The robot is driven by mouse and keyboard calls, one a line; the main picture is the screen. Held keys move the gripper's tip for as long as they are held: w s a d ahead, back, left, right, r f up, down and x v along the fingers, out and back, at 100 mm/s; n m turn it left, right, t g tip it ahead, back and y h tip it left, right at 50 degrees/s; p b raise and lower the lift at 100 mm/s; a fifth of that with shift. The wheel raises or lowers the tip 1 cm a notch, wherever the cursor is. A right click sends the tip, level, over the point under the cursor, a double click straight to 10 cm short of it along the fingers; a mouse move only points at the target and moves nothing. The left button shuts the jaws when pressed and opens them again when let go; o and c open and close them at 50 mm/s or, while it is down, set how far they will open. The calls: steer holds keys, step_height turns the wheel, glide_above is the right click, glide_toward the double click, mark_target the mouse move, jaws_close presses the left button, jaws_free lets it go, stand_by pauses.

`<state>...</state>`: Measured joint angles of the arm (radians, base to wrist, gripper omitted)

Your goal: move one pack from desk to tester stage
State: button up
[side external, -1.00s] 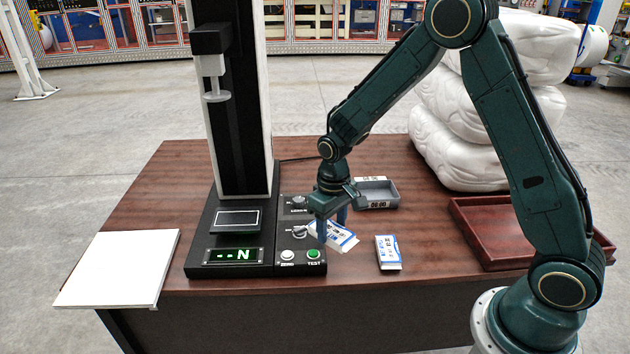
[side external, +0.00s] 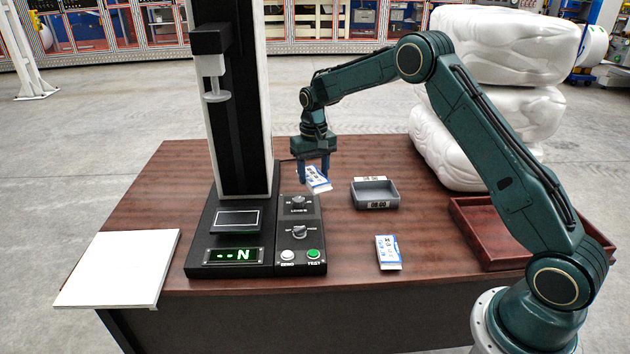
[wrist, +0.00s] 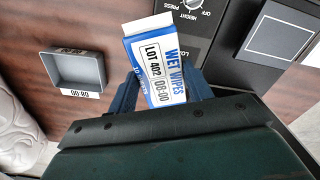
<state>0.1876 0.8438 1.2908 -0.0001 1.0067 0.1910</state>
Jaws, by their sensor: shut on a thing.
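My gripper (side external: 314,172) is shut on a white and blue pack (side external: 319,182) and holds it up in the air, tilted, by the right side of the tester's control panel. In the wrist view the held pack (wrist: 162,65) shows "WET WIPES", "LOT 402" and "08:00" between my fingers (wrist: 160,88). A second pack (side external: 388,252) lies on the brown desk (side external: 350,276) near the front edge. The tester stage (side external: 238,219) is a small grey-topped plate at the foot of the tall black column (side external: 238,110); nothing lies on it. It also shows in the wrist view (wrist: 278,38).
A grey tray (side external: 376,204) labelled 08:00 stands on the desk right of my gripper. A reddish-brown tray (side external: 475,262) is at the right. A white board (side external: 118,265) lies at the left front. A press head (side external: 215,92) hangs above the stage.

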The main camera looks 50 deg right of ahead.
steer(key=w+d+r+m, duration=0.2)
steer(key=w+d+r, duration=0.15)
steer(key=d, duration=0.35)
step_height(320, 180, up, 2)
steer(key=m, duration=0.3)
glide_above(332, 197)
steer(key=shift+f, duration=0.1)
step_height(332, 197, down, 16)
steer(key=shift+r, duration=0.2)
steer(key=shift+f, duration=0.1)
steer(key=shift+f, duration=2)
steer(key=shift+f, duration=0.1)
